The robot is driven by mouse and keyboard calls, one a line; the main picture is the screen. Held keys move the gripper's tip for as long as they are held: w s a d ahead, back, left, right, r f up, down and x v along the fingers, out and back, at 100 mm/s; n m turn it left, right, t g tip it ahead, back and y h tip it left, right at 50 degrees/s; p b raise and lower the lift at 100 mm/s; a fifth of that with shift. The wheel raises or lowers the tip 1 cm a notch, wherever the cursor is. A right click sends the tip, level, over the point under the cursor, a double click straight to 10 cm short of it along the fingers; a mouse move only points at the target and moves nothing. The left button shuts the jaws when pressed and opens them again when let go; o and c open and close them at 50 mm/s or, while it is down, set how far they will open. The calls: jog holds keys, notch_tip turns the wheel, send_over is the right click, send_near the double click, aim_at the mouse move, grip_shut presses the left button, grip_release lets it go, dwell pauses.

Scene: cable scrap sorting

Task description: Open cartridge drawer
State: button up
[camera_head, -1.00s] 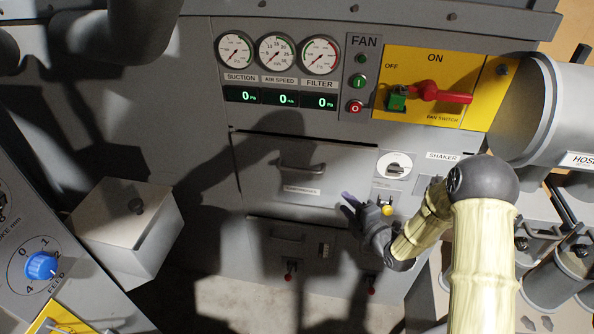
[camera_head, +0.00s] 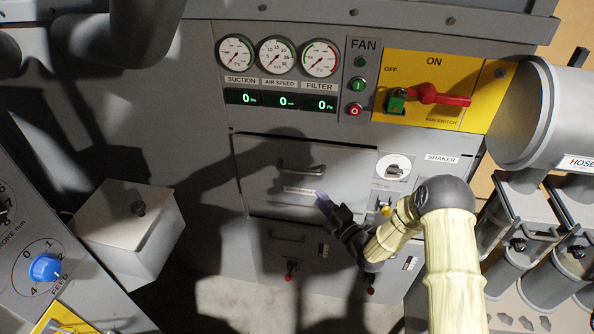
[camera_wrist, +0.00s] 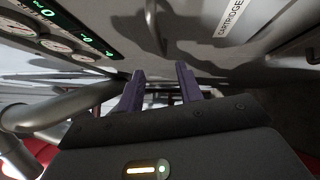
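The cartridge drawer (camera_head: 262,170) is the upper grey panel below the gauges, and its front looks flush with the cabinet. Its grey bar handle (camera_head: 302,168) runs across the front, above a small label. In the wrist view, the handle (camera_wrist: 151,22) shows at the top, beside a white label reading CARTRIDGE (camera_wrist: 235,14). My gripper (camera_head: 321,196) is below and slightly right of the handle, apart from it. Its two purple fingers (camera_wrist: 158,72) are spread with nothing between them.
A lower drawer (camera_head: 287,238) with red-tipped latches sits beneath. The shaker knob (camera_head: 394,168) is to the right. Above are the gauges (camera_head: 278,57) and the red fan switch handle (camera_head: 440,97). A grey box (camera_head: 125,215) stands at left and a hose drum (camera_head: 530,115) at right.

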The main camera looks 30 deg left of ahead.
aim_at(297, 172)
jog(key=p+x, duration=0.3)
jog(key=x, duration=1)
jog(key=shift+w+a, duration=0.15)
grip_shut()
